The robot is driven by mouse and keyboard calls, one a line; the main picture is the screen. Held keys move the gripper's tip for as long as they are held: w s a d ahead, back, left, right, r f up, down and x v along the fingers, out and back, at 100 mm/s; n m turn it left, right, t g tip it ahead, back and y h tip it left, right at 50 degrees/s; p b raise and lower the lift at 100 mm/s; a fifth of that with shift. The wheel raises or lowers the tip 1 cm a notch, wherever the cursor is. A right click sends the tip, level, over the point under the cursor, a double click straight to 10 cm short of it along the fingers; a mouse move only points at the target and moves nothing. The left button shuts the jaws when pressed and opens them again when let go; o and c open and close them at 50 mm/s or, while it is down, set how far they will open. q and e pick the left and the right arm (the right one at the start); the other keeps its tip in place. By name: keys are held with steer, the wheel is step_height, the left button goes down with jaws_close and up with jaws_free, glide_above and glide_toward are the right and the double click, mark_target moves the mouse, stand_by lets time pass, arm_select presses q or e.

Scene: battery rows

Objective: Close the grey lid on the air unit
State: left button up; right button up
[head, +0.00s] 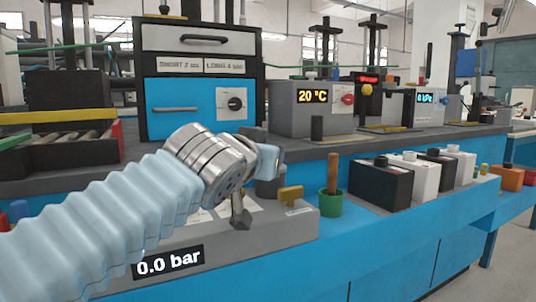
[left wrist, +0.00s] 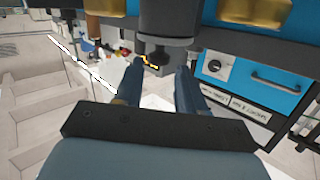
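The air unit (head: 275,232) is the grey box with a "0.0 bar" display (head: 168,262) at the front of the bench in the head view. My left arm covers much of its top. A dark grey cylindrical part (head: 270,187) and a yellow handle (head: 291,194) show beside my wrist. I cannot tell which part is the grey lid or how far it stands open. My left gripper (left wrist: 157,85) has its two fingers apart in the left wrist view. A dark cylindrical part (left wrist: 153,50) shows between and beyond the fingertips; contact is unclear. My right gripper is out of view.
A green cup (head: 329,204) with a brown stick stands right of the air unit, then black and white boxes (head: 381,184). A blue drawer cabinet (head: 178,107) and a "20 °C" unit (head: 292,118) stand behind. A roller rack (head: 60,152) is at left.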

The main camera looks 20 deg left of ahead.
arm_select(q)
steer(key=s+r, duration=0.1)
steer(key=s, duration=1)
steer(key=shift+s+d+r+p, duration=0.25)
steer(key=shift+d+r+p, duration=0.1)
steer(key=shift+d, duration=0.1)
